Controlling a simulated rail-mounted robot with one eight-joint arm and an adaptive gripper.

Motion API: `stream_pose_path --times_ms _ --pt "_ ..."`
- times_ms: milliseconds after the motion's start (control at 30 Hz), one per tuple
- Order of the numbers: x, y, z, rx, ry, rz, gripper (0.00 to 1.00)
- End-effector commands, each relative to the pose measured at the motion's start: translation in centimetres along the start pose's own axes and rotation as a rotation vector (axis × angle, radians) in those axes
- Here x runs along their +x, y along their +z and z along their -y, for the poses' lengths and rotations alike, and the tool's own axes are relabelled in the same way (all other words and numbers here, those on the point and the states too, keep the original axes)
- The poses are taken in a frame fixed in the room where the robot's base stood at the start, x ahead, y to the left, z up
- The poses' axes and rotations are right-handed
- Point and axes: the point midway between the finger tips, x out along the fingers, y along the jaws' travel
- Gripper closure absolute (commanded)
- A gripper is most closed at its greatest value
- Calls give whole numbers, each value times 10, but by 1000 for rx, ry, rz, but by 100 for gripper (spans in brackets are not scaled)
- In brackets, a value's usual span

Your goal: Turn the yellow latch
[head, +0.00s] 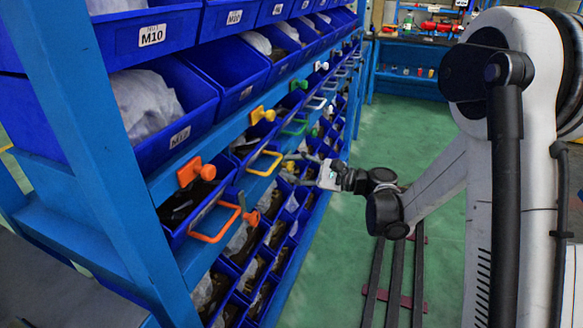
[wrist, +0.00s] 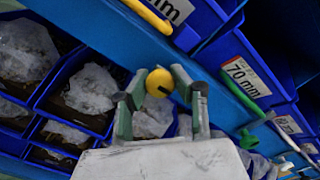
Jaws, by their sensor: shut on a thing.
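The yellow latch (wrist: 159,82) shows in the wrist view as a round yellow knob with a dark slit, between my fingertips. My gripper (wrist: 156,88) is closed around it, one finger on each side. In the head view my gripper (head: 298,160) reaches from the right to the blue shelf's lower rail, just right of the yellow handle (head: 265,163). The latch is mostly hidden there by the fingers. The yellow handle also shows at the top of the wrist view (wrist: 150,16).
Another yellow latch (head: 262,114) sits on the upper rail, near an orange latch (head: 195,170). An orange handle (head: 213,232) and a green handle (head: 296,126) flank the yellow handle. Blue bins (head: 163,115) fill the shelf (head: 95,130). The green floor (head: 400,135) right of it is open.

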Motion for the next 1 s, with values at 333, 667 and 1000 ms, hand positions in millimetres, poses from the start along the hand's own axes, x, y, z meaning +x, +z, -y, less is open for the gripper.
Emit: stream_pose_path --times_ms 333,667,1000 --pt "0 -1 -1 -236 0 0 100" --pt "0 -1 -2 -550 0 0 100" --pt "0 -1 -2 -872 0 0 100"
